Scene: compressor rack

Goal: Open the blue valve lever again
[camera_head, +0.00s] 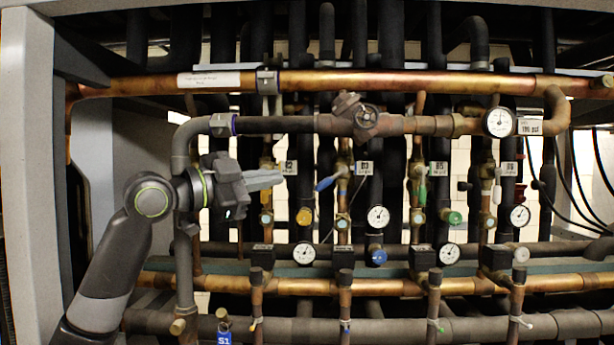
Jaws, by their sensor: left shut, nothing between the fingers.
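The blue valve lever (326,183) sits on a vertical copper pipe near the middle of the rack. It slants down to the left from its valve (342,171). My left gripper (282,178) comes in from the left with its fingers shut and empty. Its fingertips point right, a short way left of the lever's blue end in the picture, with a visible gap between them. I cannot tell the depth between them. My right gripper is not in view.
Green levers (422,193) hang on pipes to the right. A thick copper pipe (400,83) runs across the top. Several gauges (378,217) and coloured knobs, one blue (379,257), crowd the area below. A grey rack post (28,170) stands at the left edge.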

